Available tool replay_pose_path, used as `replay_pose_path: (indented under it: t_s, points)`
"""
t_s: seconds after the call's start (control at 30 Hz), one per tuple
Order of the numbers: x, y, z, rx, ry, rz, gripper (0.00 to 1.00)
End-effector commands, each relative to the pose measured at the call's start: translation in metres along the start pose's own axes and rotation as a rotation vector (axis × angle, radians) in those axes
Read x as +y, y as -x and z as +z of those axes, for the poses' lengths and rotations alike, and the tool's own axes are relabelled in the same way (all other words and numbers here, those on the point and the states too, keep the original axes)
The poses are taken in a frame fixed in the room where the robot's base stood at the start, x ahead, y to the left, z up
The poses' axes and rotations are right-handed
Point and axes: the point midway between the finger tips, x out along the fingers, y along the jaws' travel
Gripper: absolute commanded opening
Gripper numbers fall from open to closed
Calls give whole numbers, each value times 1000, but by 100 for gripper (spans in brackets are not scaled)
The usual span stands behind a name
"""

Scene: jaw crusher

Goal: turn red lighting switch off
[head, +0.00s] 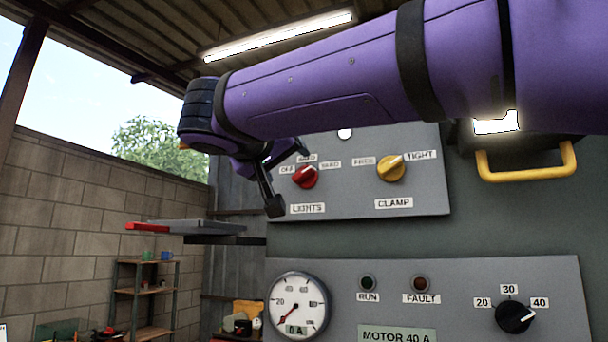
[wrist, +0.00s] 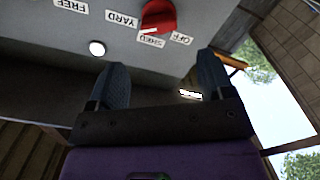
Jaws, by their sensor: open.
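The red lights switch (head: 306,177) is a round knob on the upper grey panel, above the LIGHTS label (head: 307,208). OFF, SHED and YARD labels sit around it. It also shows in the wrist view (wrist: 158,16), where its white mark lies close to the SHED label (wrist: 151,41), away from OFF (wrist: 182,40). My gripper (head: 287,180) is in front of the panel, just left of the knob in the head view. In the wrist view my gripper (wrist: 163,72) is open with nothing between its fingers, and the knob lies beyond the fingertips.
A yellow clamp knob (head: 391,168) sits right of the red one, turned towards TIGHT. A lit white lamp (head: 344,134) is above them. A yellow handle (head: 526,163) juts out at right. A lower panel holds a gauge (head: 298,306) and a black dial (head: 514,317). A ceiling light (head: 280,35) is lit.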

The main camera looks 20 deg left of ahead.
Motion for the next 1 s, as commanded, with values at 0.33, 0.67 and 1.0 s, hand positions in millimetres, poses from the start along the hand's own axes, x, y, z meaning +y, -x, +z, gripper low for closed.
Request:
replay_pose_path:
  t_s: [0.33,0.67,1.0]
  points:
    - [0,-62,1,-3,0,2,74]
    - [0,-88,1,-2,1,0,74]
    - [0,-88,1,-2,1,-1,58]
